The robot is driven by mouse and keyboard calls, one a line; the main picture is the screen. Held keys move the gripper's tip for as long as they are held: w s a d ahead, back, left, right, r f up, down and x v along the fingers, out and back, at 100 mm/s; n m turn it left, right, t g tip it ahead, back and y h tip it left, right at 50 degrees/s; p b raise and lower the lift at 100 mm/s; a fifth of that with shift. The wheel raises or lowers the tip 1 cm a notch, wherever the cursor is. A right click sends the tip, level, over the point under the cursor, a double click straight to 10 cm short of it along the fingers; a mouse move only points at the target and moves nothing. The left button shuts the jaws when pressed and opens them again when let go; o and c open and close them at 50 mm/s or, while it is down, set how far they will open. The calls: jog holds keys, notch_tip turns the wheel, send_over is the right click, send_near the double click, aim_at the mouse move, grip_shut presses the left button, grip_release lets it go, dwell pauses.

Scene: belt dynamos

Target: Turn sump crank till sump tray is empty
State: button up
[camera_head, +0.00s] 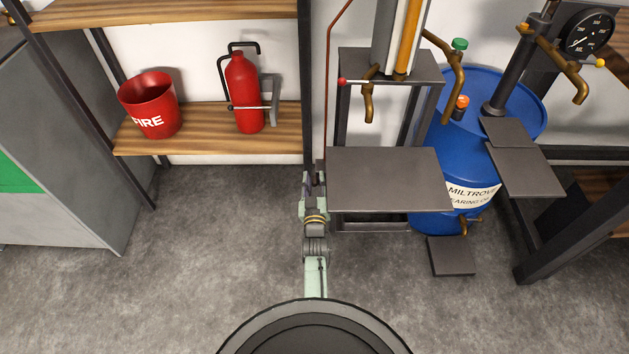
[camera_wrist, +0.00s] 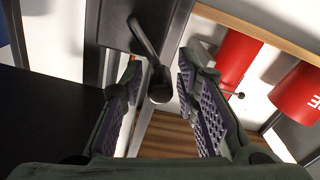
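In the wrist view a dark crank arm with a round knob (camera_wrist: 159,84) comes off a dark upright post. I take it for the sump crank. My gripper (camera_wrist: 163,68) is open, with one ridged finger on each side of the knob. I see gaps beside the knob and cannot tell if a finger touches it. In the head view my gripper (camera_head: 314,186) is at the left edge of a flat dark grey plate (camera_head: 385,180), and the crank is hidden there. I cannot tell which part is the sump tray, or whether it holds anything.
A blue drum (camera_head: 480,105) with brass taps stands right of the plate. A small dark plate (camera_head: 451,256) sits low in front of it. A red fire bucket (camera_head: 150,104) and an extinguisher (camera_head: 243,92) stand on the left shelf. The floor (camera_head: 200,240) at left is clear.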

grip_shut()
jog(key=shift+a+f+n, duration=0.25)
jog(key=shift+f+n, duration=0.05)
jog(key=shift+n, duration=0.5)
jog(key=shift+a+f+n, duration=0.2)
jog(key=shift+f+n, duration=0.1)
jog(key=shift+n, duration=0.5)
jog(key=shift+o, duration=1.3)
grip_release()
jog(key=s, duration=0.7)
jog(key=shift+s, duration=0.25)
